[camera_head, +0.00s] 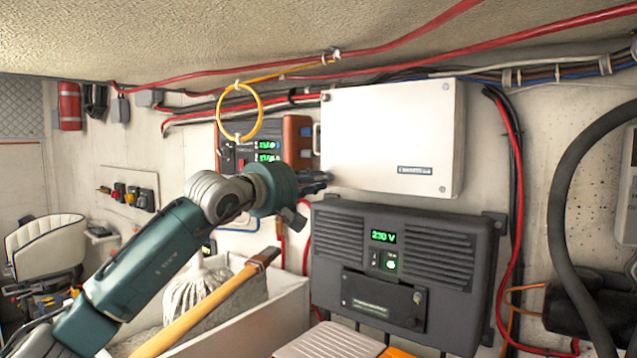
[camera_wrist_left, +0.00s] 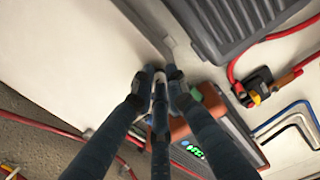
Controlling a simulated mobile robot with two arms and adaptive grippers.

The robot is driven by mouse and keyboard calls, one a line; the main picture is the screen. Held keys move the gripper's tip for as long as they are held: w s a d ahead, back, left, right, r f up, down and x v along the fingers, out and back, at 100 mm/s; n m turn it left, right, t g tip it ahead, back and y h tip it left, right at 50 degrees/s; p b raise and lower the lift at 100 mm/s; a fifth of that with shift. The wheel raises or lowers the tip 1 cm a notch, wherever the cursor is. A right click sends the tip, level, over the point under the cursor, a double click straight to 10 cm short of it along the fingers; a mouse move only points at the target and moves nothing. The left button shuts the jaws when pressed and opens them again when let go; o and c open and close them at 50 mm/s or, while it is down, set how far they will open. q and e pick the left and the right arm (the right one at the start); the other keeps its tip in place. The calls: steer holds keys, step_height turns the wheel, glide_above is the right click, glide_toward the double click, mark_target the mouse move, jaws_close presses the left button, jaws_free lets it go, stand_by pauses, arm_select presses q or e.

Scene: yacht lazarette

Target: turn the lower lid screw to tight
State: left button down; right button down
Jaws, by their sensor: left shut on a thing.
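The white box (camera_head: 390,140) hangs on the wall with its lid facing me. My left gripper (camera_head: 325,180) is at the lid's lower left corner, with its fingers closed together there. In the left wrist view the dark fingers of the left gripper (camera_wrist_left: 160,78) converge on a small spot at the edge of the pale box (camera_wrist_left: 75,45). The gripper is shut on the lower lid screw, which the fingers hide; its turn cannot be read. Other small round screws show at the lid's upper right (camera_head: 450,87) and lower right (camera_head: 443,189). My right gripper is not in view.
A dark 230 V unit (camera_head: 400,215) sits close below the box. An orange-framed panel (camera_head: 298,142) and a yellow ring (camera_head: 240,112) are close to my left wrist. A wooden handle (camera_head: 205,310) leans below my forearm. A thick black hose (camera_head: 565,200) curves at right.

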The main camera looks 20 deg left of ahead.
arm_select(q)
steer(key=shift+f+m, duration=0.25)
steer(key=shift+m, duration=0.25)
steer(key=c, duration=1.8)
jaws_free()
steer(key=shift+o, duration=0.3)
steer(key=shift+a+r, duration=0.1)
steer(key=v, duration=1.2)
